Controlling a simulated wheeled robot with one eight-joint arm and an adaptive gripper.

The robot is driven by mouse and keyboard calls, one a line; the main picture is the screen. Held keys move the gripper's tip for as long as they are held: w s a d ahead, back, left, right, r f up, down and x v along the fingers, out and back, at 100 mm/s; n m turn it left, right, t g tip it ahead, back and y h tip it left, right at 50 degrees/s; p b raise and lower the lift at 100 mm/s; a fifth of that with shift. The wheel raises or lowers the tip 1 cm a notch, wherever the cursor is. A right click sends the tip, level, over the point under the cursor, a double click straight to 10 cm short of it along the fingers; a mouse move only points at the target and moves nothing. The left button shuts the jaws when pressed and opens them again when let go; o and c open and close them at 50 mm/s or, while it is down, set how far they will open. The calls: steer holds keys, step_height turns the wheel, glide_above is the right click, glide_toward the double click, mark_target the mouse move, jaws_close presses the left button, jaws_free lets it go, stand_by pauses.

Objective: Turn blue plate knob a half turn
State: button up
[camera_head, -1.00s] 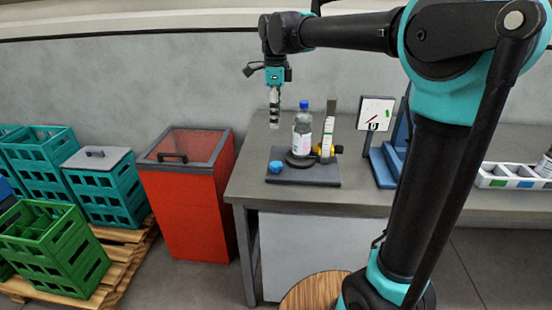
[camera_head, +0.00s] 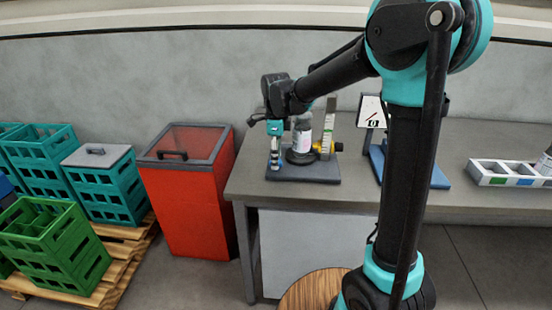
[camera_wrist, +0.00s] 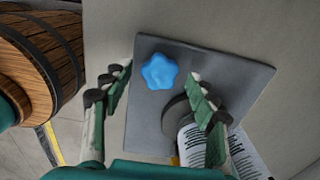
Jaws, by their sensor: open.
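The blue plate knob (camera_wrist: 160,71) is a lobed blue knob on a dark grey plate (camera_wrist: 240,78), seen in the wrist view between and a little beyond my open fingers. My gripper (camera_wrist: 162,88) points down over the plate with one finger on each side of the knob, and no contact shows. In the head view my gripper (camera_head: 275,168) is low over the left end of the plate (camera_head: 318,176) and covers most of the knob. A labelled bottle (camera_head: 302,135) stands on a round dark base on the same plate, close to the right finger in the wrist view.
A white upright scale (camera_head: 328,125) and a yellow part (camera_head: 320,147) stand right of the bottle. A sign (camera_head: 371,111) and a sectioned tray (camera_head: 505,172) are further right on the grey table (camera_head: 260,194). A red bin (camera_head: 187,205) stands left of the table.

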steer(key=shift+f, duration=0.35)
steer(key=shift+c, duration=0.4)
steer(key=c, duration=1.1)
steer(key=shift+o, duration=0.2)
